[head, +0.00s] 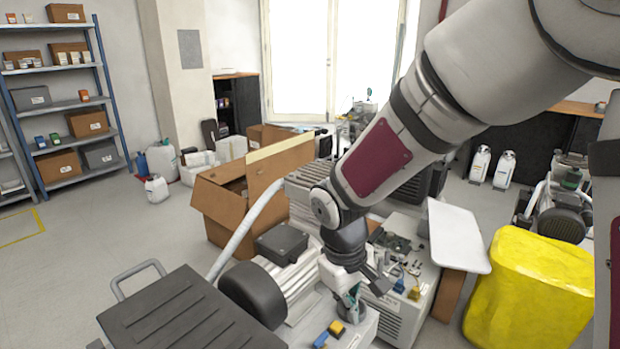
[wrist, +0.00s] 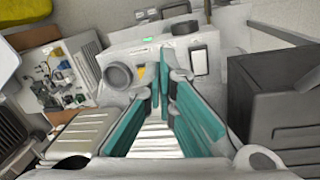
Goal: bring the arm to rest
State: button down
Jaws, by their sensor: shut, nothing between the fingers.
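My arm reaches in from the upper right of the head view. My gripper (head: 350,300) points down over the compressor unit in the middle, and its fingertips are small and partly hidden there. In the wrist view my gripper (wrist: 160,80) shows two teal-lined fingers converging toward their tips, with nothing held between them. Below and beyond the fingers lie a ribbed light metal surface and a light grey machine face (wrist: 150,60) with a round dark port, a small green display and a yellow warning triangle.
A compressor (head: 285,265) with a black motor stands close around my gripper. A dark ribbed platform (head: 180,315) is at front left. An open cardboard box (head: 225,210) stands behind. A yellow wrapped block (head: 530,295) is at right. Shelves (head: 60,100) line the left wall. Open floor lies at left.

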jog(key=s+d+r+m, duration=0.4)
jog(key=s+d+r, duration=0.6)
jog(key=s+r, duration=0.1)
jog(key=s+d+r+m+y, duration=0.1)
jog(key=s+r+m, duration=0.1)
jog(key=s, duration=0.6)
jog(key=s+d+r+m, duration=0.1)
jog(key=s+d+m, duration=0.1)
jog(key=s, duration=0.6)
notch_tip(320, 180, up, 20)
jog(key=a+t+p, duration=0.1)
jog(key=t+p, duration=0.2)
jog(key=p, duration=1.5)
jog(key=shift+r+t, duration=0.2)
jog(key=shift+t, duration=0.1)
jog(key=shift+w, duration=0.15)
